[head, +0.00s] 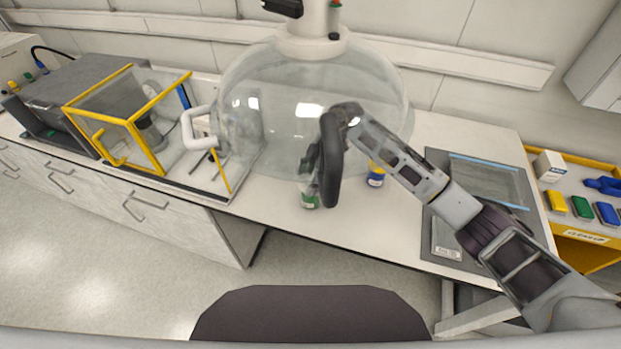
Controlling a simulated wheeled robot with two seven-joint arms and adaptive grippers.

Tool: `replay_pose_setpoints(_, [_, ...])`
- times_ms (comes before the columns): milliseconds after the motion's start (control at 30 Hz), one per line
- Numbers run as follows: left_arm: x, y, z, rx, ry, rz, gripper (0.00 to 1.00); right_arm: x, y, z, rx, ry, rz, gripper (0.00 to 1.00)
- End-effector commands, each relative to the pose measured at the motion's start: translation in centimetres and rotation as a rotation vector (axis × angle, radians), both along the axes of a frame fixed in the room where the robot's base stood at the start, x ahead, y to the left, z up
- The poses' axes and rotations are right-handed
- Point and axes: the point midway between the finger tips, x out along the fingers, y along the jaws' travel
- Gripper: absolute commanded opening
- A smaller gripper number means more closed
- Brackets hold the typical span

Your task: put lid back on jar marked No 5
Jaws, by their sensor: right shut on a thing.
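My right gripper (315,178) reaches in from the right and points down over the bench, in front of the large glass dome. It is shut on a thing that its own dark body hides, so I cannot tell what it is. A small jar with a green label (309,199) shows just below the fingers, its upper part mostly covered. I cannot tell whether the fingers touch it. A second small jar with a blue label and yellow upper part (376,178) stands to the right, behind my right arm. The number marks are too small to read. My left gripper is not in view.
The glass dome (260,100) stands close behind the jars. A yellow-framed clear box (150,130) with a white handle is on the left. A grey mat (435,210) lies at right, and a yellow-edged tray (545,195) holds coloured blocks. The bench front edge is near.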

Motion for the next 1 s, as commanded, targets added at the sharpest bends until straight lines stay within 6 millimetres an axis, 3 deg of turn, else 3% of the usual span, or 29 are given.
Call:
replay_pose_setpoints(833, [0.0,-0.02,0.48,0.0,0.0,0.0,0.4,-0.01,0.02,-0.02,0.0,0.0,0.0,0.52])
replay_pose_setpoints(867, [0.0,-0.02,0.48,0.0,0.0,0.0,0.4,-0.01,0.02,-0.01,0.0,0.0,0.0,0.7])
replay_pose_setpoints(1000, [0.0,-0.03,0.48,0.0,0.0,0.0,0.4,-0.01,0.02,-0.01,0.0,0.0,0.0,0.88])
